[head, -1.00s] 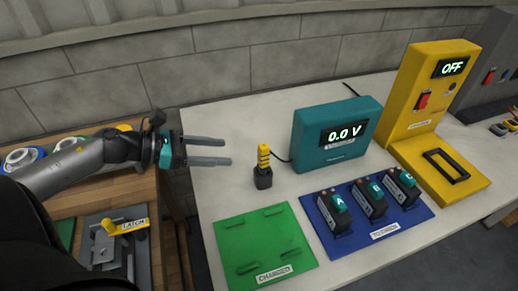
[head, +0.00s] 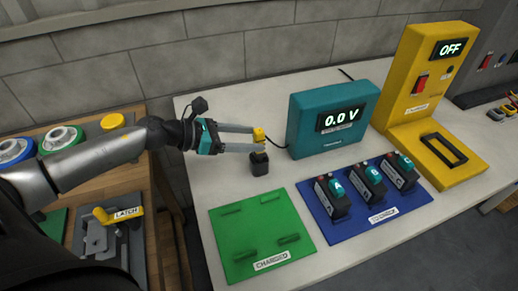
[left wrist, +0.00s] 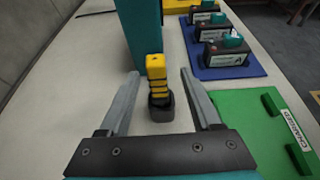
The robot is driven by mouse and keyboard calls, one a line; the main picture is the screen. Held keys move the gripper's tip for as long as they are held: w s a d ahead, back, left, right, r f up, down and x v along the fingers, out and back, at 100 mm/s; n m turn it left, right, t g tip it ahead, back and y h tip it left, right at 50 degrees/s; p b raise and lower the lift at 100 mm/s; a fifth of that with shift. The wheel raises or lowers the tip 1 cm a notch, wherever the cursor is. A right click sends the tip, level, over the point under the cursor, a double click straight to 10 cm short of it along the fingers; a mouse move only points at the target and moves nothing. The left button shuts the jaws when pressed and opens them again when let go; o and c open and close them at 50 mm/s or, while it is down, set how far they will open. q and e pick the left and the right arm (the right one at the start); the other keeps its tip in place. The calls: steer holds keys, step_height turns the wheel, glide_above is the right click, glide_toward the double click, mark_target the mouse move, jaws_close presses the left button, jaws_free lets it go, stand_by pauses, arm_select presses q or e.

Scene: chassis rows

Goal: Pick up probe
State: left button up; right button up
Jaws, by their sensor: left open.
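The probe (head: 259,135) is yellow with dark bands and stands upright in a small black holder (head: 259,163) on the white table. In the left wrist view the probe (left wrist: 157,75) stands between and slightly beyond my open fingers, with a gap on each side. My left gripper (head: 256,139) is open and level with the probe, its fingers pointing right. In the head view the fingers hide part of the probe's middle. A dark cable runs from behind the probe to the teal meter (head: 338,118), which reads 0.0 V. My right gripper is not in view.
A green CHARGED mat (head: 250,222) lies in front of the holder. A blue mat (head: 335,229) beside it carries battery packs A, B and C. A yellow charger (head: 418,85) reading OFF stands to the right. A wooden bench (head: 160,170) is at left.

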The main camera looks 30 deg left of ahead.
arm_select(q)
steer(key=shift+w+r+x, duration=0.1)
steer(key=shift+r+x, duration=0.05)
steer(key=shift+x, duration=1)
steer(key=shift+w+r+x, duration=0.15)
steer(key=shift+x, duration=1)
steer(key=shift+w+d+f, duration=0.3)
steer(key=shift+w, duration=0.15)
steer(key=shift+c, duration=0.3)
jaws_close()
